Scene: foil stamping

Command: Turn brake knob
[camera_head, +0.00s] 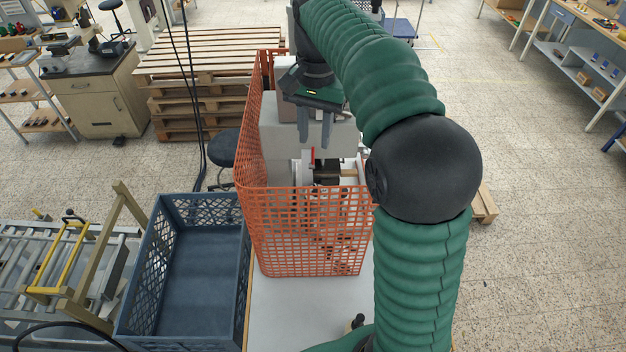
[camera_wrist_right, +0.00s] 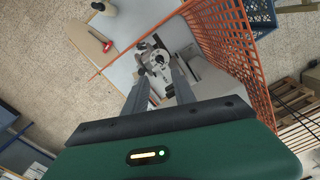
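A grey stamping machine (camera_head: 282,138) stands inside an orange mesh guard (camera_head: 300,232) on a light worktop. My right gripper (camera_head: 315,137) hangs over the machine, pointing down, with its two grey fingers apart and nothing between them. In the right wrist view the fingers (camera_wrist_right: 160,72) point at small metal parts of the machine (camera_wrist_right: 153,57), which lie just beyond the fingertips. I cannot tell which of these parts is the brake knob, or whether a finger touches any of them. My left gripper is not in view.
A blue crate (camera_head: 187,197) stands left of the guard. Stacked pallets (camera_head: 205,62) are behind it. The guard's mesh wall runs close beside my right gripper. A small red item (camera_wrist_right: 107,46) lies on a tan board (camera_wrist_right: 88,40).

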